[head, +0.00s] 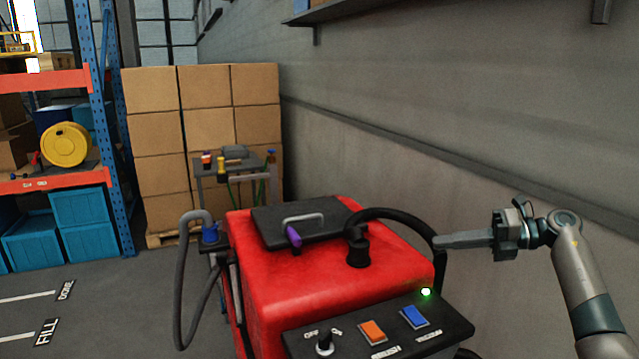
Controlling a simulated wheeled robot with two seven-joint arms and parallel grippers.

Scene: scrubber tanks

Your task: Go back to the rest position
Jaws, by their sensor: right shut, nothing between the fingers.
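My right gripper (440,242) is shut and empty. It points left from my right arm, which comes in at the right edge, and it is near the right side of the red scrubber machine (330,262), by the black hose (400,215). I cannot tell whether it touches the hose. My left gripper is out of view. The machine has a dark lid (285,222) with a grey handle and a purple piece. Its front panel (450,328) carries a black knob, an orange button (372,331), a blue button (414,316) and a lit green lamp (426,292).
A grey wall (480,110) runs close behind my right arm. A grey hose (180,290) hangs at the machine's left. Stacked boxes (155,92) and a small cart (232,170) stand behind. A blue shelf rack (95,100) is at left. Floor (115,310) at left is clear.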

